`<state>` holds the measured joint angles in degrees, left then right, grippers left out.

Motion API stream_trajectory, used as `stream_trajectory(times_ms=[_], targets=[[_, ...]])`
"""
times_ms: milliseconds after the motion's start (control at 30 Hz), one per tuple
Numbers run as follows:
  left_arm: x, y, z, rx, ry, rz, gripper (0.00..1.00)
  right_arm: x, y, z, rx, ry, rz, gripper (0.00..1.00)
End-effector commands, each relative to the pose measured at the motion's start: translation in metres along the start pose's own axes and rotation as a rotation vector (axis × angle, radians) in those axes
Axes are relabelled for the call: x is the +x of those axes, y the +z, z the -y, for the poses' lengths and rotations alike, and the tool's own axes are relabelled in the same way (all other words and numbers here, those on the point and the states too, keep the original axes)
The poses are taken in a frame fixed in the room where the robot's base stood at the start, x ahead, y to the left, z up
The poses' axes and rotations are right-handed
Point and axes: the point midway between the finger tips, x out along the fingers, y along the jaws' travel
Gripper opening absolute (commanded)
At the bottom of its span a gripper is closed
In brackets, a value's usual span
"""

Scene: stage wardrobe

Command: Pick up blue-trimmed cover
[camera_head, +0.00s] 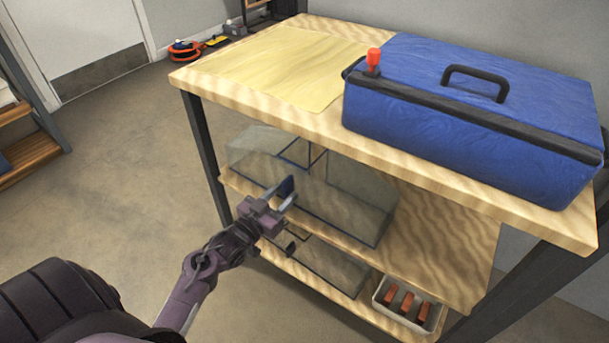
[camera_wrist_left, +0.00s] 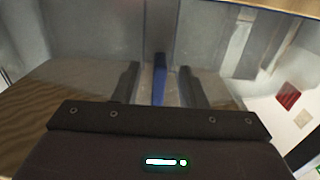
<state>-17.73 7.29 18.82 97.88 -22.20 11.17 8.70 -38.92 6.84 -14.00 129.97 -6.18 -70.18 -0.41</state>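A clear, box-shaped cover with blue trim (camera_head: 345,185) sits on the middle shelf of the wooden unit. My left gripper (camera_head: 284,194) is at the front of this cover, and its arm hides part of the shelf edge. In the left wrist view the two dark fingers (camera_wrist_left: 159,85) stand apart, open. An upright blue strip (camera_wrist_left: 158,80) shows between them, with a gap on each side. It looks like a blue part of the cover; contact is not visible. My right gripper is in neither view.
The wooden top (camera_head: 330,122) overhangs the shelf and carries a big blue case (camera_head: 450,85) and a pale yellow sheet (camera_head: 285,62). On the lower shelf are another clear box (camera_head: 325,268) and a white tray (camera_head: 378,292) with reddish pieces.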

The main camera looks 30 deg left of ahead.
Motion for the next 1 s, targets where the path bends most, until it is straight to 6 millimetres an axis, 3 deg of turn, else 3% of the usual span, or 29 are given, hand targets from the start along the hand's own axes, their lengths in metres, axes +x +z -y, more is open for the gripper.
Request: stream_trajectory(times_ms=[100,367,667,1000], targets=[[0.0125,0.0009,-0.0003,-0.001,0.000,0.000,0.38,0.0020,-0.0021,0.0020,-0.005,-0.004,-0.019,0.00],[0.0145,0.0009,-0.0005,-0.001,0.000,0.002,0.38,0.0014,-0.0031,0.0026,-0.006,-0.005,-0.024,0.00],[0.0144,0.0009,-0.0006,-0.001,0.000,0.002,0.00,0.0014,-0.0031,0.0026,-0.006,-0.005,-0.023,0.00],[0.0145,-0.0008,-0.0006,-0.001,0.000,0.001,0.00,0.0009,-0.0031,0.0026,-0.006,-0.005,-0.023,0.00]])
